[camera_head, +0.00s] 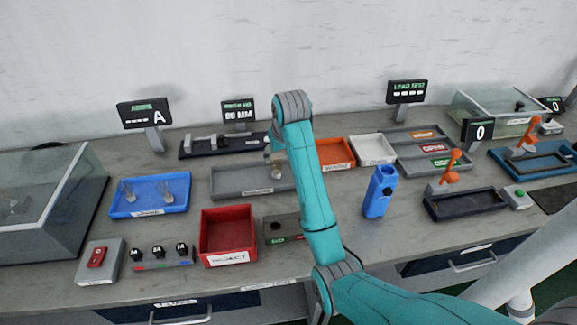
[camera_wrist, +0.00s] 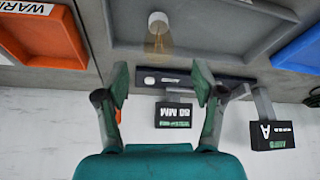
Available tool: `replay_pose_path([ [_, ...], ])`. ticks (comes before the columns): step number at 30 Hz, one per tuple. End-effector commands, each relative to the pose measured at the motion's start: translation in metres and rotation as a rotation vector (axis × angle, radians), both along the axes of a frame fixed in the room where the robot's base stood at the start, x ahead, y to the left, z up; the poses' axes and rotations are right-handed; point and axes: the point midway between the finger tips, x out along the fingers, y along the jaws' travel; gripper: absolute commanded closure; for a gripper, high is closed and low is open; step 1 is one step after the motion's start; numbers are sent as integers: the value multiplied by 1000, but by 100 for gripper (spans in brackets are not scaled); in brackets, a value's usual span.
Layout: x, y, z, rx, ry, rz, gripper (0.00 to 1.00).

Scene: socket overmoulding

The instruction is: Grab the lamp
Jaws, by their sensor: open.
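The lamp, with a white round cap and a faint amber clear body (camera_wrist: 158,38), is in the grey tray (camera_wrist: 200,50) in the wrist view. It lies beyond the fingertips, roughly in line with the gap between them. My gripper (camera_wrist: 161,82) is open, its two fingers apart with nothing between them. In the head view the grey tray (camera_head: 232,182) is in the middle of the bench, and my arm covers its right end. My gripper is mostly hidden there behind my arm. Two clear glass pieces (camera_head: 172,187) stand in the blue tray (camera_head: 120,207) on the left.
A black fixture (camera_head: 200,146) and a display reading 80 MM (camera_head: 238,110) stand behind the grey tray. A red bin (camera_head: 228,230) is in front. Orange (camera_head: 336,152) and white (camera_head: 373,147) bins are to the right. A blue upright holder (camera_head: 380,190) stands on clear bench.

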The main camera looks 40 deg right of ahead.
Motion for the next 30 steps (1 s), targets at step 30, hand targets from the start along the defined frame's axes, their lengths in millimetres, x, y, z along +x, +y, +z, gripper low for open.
replay_pose_path([
  [30,42,-14,-97,3,5,-6,32],
])
